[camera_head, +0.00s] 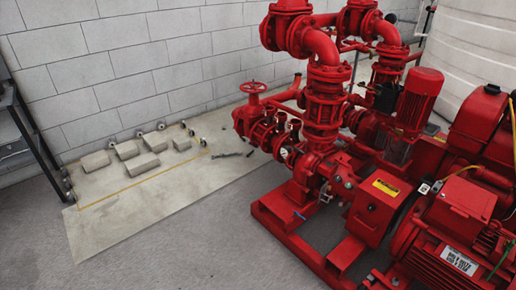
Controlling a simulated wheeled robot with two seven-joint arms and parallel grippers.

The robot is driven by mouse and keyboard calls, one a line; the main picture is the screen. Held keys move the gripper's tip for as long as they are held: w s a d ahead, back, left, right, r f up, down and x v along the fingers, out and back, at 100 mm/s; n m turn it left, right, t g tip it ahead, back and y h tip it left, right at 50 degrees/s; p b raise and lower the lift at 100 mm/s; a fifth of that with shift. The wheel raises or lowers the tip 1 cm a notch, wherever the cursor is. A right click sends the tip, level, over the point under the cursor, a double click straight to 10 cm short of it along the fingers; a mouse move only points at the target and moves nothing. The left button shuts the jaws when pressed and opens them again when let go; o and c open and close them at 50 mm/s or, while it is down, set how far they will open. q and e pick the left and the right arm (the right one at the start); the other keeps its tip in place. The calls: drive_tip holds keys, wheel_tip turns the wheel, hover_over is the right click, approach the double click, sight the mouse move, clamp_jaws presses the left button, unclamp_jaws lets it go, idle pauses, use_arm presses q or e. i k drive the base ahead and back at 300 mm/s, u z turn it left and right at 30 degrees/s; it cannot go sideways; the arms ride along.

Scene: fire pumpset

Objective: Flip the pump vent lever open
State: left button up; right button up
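A red fire pump (312,172) stands upright at the middle right, on a red steel base frame (280,232). The vent lever is too small to make out surely. A tiny blue piece (299,215) shows low at the front of the pump, and a small pale metal fitting (326,194) sits just above and right of it. I cannot tell whether either is the lever, or how the lever is turned. Neither of my grippers is in view.
A red handwheel (253,88) tops a valve left of the pump. Red motors (440,245) crowd the right. Several grey blocks (128,150) and dark tools (228,154) lie on a pale floor slab. A dark rack (35,135) stands far left. The front left floor is clear.

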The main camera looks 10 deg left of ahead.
sight(295, 148)
drive_tip(key=u, duration=1)
drive_tip(key=i, duration=2)
drive_tip(key=z, duration=2.7)
drive_tip(key=i, duration=0.5)
drive_tip(key=z, duration=0.05)
